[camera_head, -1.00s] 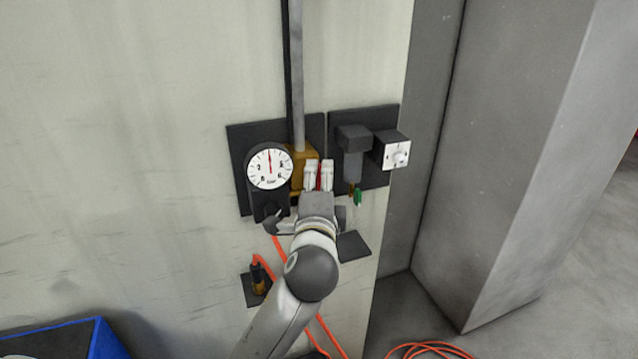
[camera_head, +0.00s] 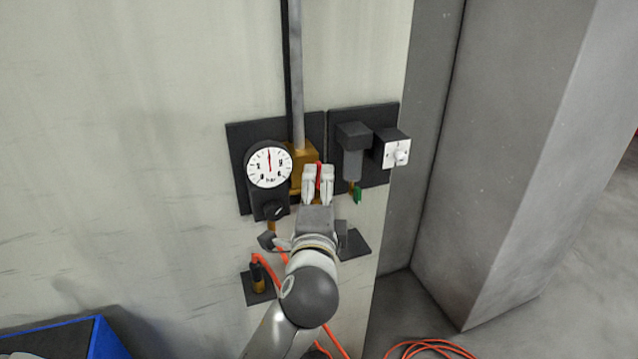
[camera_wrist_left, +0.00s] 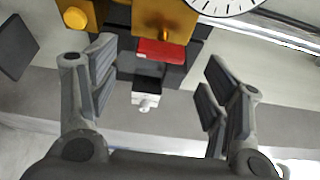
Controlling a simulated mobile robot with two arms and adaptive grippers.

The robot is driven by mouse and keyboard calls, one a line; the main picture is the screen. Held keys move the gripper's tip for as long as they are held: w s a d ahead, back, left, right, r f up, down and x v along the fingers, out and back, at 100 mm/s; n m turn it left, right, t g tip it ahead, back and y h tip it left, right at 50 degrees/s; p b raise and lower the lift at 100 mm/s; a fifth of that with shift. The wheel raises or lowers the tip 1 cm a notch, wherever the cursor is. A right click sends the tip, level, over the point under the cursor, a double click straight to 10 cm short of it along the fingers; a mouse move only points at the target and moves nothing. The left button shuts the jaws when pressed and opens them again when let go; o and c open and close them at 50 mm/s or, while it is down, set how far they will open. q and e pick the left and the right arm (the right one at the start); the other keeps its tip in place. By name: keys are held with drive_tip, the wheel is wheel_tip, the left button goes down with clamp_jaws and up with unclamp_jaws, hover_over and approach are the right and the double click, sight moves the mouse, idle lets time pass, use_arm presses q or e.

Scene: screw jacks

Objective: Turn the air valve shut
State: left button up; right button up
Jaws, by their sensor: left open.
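The air valve is a brass block (camera_head: 303,160) on a dark wall plate, below a grey vertical pipe. Its red handle (camera_head: 319,172) shows just at the tips of my left gripper (camera_head: 318,172). In the left wrist view the red handle (camera_wrist_left: 160,50) lies ahead of the gap between the open fingers (camera_wrist_left: 157,88), with clear space on both sides. The fingers do not appear to touch it. The brass body (camera_wrist_left: 160,18) is behind the handle. My right gripper is not in view.
A round pressure gauge (camera_head: 269,168) sits left of the valve. A grey filter (camera_head: 352,158) and a white-faced switch box (camera_head: 397,152) are on the right plate. An orange hose (camera_head: 266,264) hangs below. A blue-edged bin (camera_head: 100,338) is at lower left.

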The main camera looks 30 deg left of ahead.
use_arm(q)
drive_tip(key=v, duration=0.8)
idle(0.4)
